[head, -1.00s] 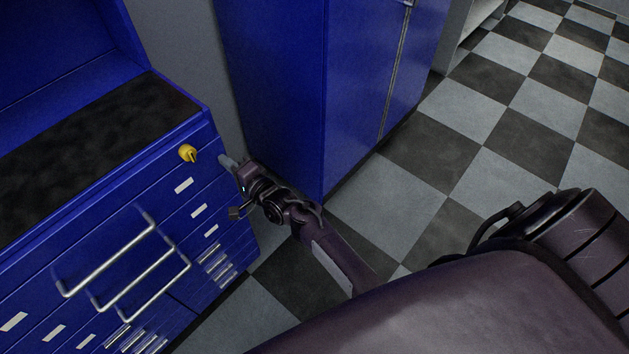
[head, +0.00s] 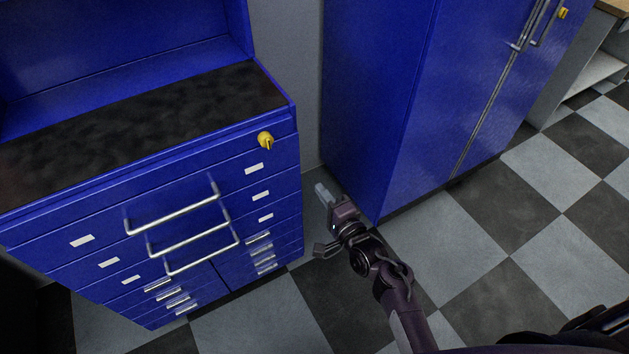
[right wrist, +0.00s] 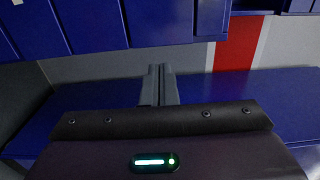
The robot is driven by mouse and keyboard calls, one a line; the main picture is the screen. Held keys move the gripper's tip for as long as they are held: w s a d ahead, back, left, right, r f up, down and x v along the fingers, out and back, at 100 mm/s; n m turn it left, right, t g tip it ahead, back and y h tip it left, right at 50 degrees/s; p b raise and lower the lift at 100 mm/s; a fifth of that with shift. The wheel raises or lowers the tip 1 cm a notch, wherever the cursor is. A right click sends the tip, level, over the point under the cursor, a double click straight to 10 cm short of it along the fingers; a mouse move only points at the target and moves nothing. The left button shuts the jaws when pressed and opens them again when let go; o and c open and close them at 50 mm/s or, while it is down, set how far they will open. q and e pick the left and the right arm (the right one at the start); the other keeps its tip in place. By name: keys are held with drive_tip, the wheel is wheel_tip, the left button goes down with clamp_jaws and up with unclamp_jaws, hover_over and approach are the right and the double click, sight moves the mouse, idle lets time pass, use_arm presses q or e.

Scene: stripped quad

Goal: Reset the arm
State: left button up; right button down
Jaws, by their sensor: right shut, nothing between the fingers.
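My right gripper (head: 322,194) is to the right of the blue drawer cabinet in the head view, apart from its side and in front of the gap beside the tall blue cabinet. Its fingers are together with nothing between them. In the right wrist view the closed fingers (right wrist: 158,85) point away from the camera, with blue surfaces behind them. My right arm comes up from the lower right of the head view. My left gripper is not in view.
The drawer cabinet (head: 150,210) has a dark worktop (head: 150,120), silver handles and a yellow key (head: 265,140). A tall blue cabinet (head: 410,90) stands to the right. The checkered floor (head: 500,240) is clear on the right. The right wrist view shows a red stripe (right wrist: 236,45) on a wall.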

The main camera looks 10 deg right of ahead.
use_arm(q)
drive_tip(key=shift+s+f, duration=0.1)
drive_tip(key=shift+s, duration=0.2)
use_arm(e)
drive_tip(key=shift+s+d+f, duration=0.1)
drive_tip(key=shift+s, duration=0.4)
